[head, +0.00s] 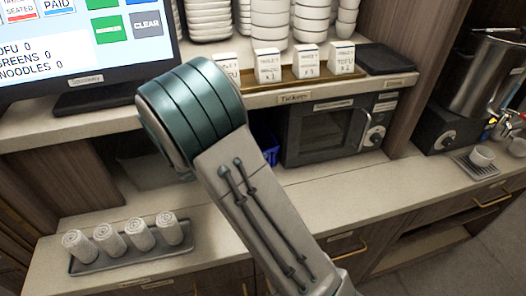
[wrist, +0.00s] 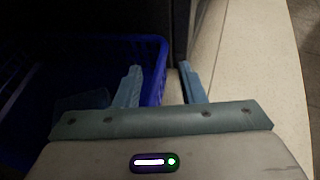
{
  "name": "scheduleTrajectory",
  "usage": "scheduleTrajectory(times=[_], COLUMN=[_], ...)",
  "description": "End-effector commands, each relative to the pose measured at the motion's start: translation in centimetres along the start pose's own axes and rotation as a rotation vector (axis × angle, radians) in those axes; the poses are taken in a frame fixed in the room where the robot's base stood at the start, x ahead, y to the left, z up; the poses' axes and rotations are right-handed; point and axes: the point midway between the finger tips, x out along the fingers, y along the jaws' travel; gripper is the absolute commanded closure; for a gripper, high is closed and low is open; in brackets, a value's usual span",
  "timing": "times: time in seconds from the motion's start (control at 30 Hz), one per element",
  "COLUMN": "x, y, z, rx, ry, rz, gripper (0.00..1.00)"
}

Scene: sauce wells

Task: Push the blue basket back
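The blue basket (wrist: 80,45) fills the left of the wrist view, with its near right corner and right side wall (wrist: 157,75) closest to me. In the head view only a small part of the blue basket (head: 266,142) shows beside my arm, in the cubby left of the microwave. My gripper (wrist: 162,84) is open. Its left finger appears on the basket's inner side and its right finger outside, with the side wall between them and a gap on the right. I cannot tell whether the left finger touches the basket. In the head view my arm hides the gripper.
The microwave (head: 325,130) stands right of the cubby. A shelf with small cards (head: 268,66) and bowls is above. A tray (head: 135,258) of rolled towels lies at the counter's front left. The counter (head: 350,195) before the microwave is clear.

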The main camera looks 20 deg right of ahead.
Motion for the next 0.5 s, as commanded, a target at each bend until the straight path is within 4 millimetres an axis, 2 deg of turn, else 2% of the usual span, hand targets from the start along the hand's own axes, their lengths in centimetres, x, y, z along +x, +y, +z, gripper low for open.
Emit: scheduleTrajectory(times=[0.03, 0.2, 0.4, 0.5], x=[-1.4, -5.2, -8.3, -9.0], y=[0.1, 0.1, 0.1, 0.0], z=[-0.1, -0.2, -0.2, -0.1], rx=[0.002, 0.002, 0.001, 0.0], ry=[0.002, 0.002, 0.002, 0.001], rz=[0.007, 0.006, 0.003, 0.002], gripper=[0.64, 0.64, 0.64, 0.64])
